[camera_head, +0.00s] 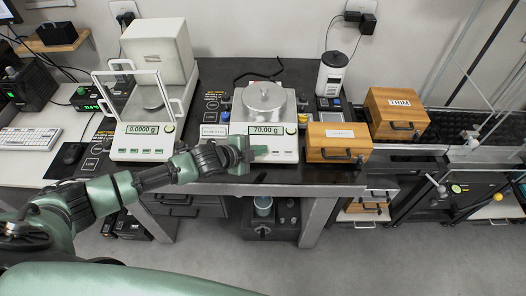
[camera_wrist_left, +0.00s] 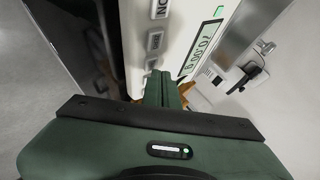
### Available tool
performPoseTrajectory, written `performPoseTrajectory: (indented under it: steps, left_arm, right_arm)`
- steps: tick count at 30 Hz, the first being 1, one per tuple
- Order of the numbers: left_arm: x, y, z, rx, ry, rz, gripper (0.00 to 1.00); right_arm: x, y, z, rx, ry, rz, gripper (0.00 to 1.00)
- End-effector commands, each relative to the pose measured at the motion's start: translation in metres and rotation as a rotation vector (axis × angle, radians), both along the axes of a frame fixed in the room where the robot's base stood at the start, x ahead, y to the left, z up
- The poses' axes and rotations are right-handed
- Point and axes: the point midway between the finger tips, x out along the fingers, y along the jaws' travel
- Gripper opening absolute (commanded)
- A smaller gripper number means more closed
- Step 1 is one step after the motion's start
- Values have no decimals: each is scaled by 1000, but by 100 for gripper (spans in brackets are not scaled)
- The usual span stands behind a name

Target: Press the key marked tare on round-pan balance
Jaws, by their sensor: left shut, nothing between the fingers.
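The round-pan balance (camera_head: 274,131) stands on the dark table, with a lidded metal vessel (camera_head: 264,99) on its pan. Its display (camera_head: 267,130) reads 70.00 g and also shows in the left wrist view (camera_wrist_left: 201,48). My left gripper (camera_head: 256,152) is shut and empty at the balance's front key strip. In the left wrist view its fingertips (camera_wrist_left: 161,80) are close to the front panel, beside a row of grey keys (camera_wrist_left: 155,40). The fingers partly hide the lower keys. I cannot tell whether they touch a key, and the tare label is not readable. My right gripper is out of view.
A second balance (camera_head: 145,141) with an open-framed shield, reading 0.0000 g, stands to the left. A wooden box (camera_head: 336,135) is close on the right, with another box marked TRIM (camera_head: 396,106) beyond. The table's front edge (camera_head: 300,190) runs below my forearm.

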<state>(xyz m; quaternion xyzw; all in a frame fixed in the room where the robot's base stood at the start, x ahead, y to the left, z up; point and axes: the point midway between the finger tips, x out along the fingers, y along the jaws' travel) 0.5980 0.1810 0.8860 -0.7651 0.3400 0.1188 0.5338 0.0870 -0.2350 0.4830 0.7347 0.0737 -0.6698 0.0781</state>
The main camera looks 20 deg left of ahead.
Motion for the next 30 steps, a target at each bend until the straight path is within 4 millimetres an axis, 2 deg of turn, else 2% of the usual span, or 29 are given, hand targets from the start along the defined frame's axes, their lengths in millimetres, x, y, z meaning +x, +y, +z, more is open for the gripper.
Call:
performPoseTrajectory:
  steps: [19,30]
  left_arm:
    - [2,0,-8,0,0,0,0]
    - [1,1,-5,1,1,0,0]
  right_arm:
    - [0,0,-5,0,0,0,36]
    - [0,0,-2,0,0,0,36]
